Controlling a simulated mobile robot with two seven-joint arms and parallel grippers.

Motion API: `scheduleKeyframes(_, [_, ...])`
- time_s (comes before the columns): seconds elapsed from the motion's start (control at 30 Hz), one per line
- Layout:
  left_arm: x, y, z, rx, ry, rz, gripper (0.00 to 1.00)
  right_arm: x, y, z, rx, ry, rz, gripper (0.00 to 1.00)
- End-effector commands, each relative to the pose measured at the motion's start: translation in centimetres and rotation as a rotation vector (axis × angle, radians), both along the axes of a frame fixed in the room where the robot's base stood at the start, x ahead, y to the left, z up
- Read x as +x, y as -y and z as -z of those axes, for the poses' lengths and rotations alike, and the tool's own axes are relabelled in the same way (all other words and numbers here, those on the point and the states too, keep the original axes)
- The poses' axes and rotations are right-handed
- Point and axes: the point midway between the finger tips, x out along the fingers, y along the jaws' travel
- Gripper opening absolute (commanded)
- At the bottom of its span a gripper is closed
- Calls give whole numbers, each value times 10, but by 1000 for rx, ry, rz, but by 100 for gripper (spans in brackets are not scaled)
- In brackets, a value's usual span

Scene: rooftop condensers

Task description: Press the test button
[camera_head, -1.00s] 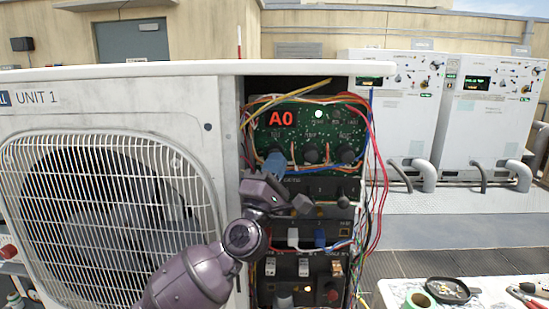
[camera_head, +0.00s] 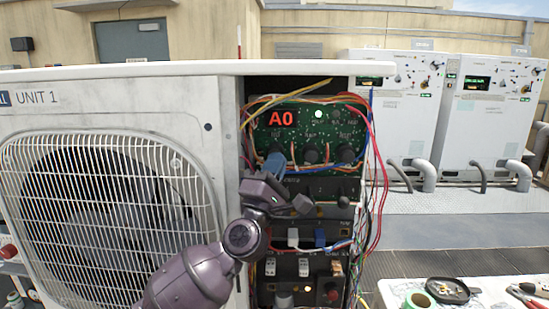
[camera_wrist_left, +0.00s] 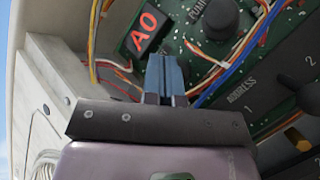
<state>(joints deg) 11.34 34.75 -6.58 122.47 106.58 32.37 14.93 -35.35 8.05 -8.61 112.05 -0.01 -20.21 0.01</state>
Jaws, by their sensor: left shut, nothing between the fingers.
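A green circuit board (camera_head: 330,120) with a red "A0" display (camera_head: 281,118) sits in the open bay of UNIT 1. A row of dark round buttons runs below the display, with the middle one (camera_head: 311,154) and right one (camera_head: 346,154) in view; their labels are too small to read surely. My left gripper (camera_head: 277,158) is shut and empty, its blue fingertips over the left end of that row. They hide the button there. In the left wrist view the fingertips (camera_wrist_left: 165,75) point at the board just below the display; contact cannot be told. My right gripper is not in view.
Loose coloured wires (camera_head: 374,190) hang along the bay's right side and cross the board's lower edge. Dark modules (camera_head: 325,189) with knobs and switches sit below. The fan grille (camera_head: 100,210) is left. A table with tape and tools (camera_head: 470,292) stands at lower right.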

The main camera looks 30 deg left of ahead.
Motion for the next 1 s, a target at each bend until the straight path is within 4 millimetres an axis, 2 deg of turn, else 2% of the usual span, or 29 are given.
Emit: scheduleKeyframes(1.0, [8,-5,0,-1,0,-1,0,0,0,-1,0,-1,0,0])
